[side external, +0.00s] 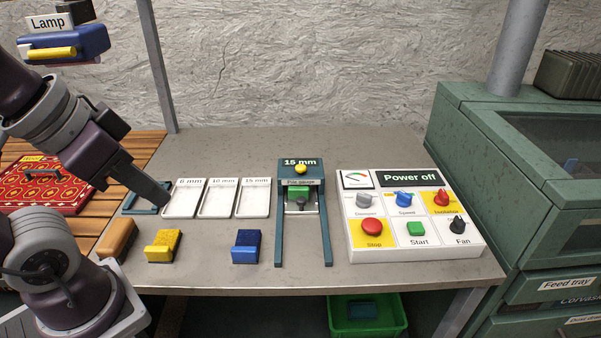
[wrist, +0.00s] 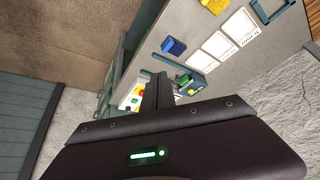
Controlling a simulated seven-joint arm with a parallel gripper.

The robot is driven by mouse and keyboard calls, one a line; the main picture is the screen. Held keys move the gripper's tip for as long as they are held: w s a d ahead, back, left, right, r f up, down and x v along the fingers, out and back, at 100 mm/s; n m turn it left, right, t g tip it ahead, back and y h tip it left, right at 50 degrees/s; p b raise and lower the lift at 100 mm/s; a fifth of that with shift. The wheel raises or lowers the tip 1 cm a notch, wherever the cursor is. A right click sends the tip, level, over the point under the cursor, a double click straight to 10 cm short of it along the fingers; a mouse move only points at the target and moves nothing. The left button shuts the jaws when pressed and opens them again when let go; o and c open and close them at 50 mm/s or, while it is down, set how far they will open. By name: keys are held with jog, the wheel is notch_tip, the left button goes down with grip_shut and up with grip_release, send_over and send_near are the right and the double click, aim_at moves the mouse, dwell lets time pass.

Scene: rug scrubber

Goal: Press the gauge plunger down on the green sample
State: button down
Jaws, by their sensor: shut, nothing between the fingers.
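The pile gauge (side external: 328,240) is a teal frame standing mid-table, with a "15 mm" display on top. Its yellow plunger knob (side external: 300,169) sits just below the display. The green sample (side external: 298,190) lies inside the frame, partly hidden by a dark grey round part (side external: 300,204) in front of it. My gripper (side external: 164,207) is shut and empty, pointing down at the left of the white trays, well left of the gauge and apart from it. In the wrist view the shut fingers (wrist: 158,92) partly cover the gauge area.
Three white trays (side external: 218,214) labelled by pile height lie between my gripper and the gauge. Yellow (side external: 163,246) and blue (side external: 246,247) blocks sit in front. A control panel (side external: 415,255) reading "Power off" stands right. A green bin (side external: 367,330) is below the table edge.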

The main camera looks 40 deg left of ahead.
dwell(0.8)
jog(key=n+t, duration=0.4)
jog(key=n, duration=0.4)
send_over(298, 168)
notch_tip(298, 168, down, 7)
jog(key=shift+a+f, duration=0.1)
jog(key=shift+f, duration=0.1)
jog(key=shift+f, duration=0.1)
jog(key=shift+f, duration=4.3)
jog(key=shift+f, duration=0.1)
jog(key=shift+f, duration=0.3)
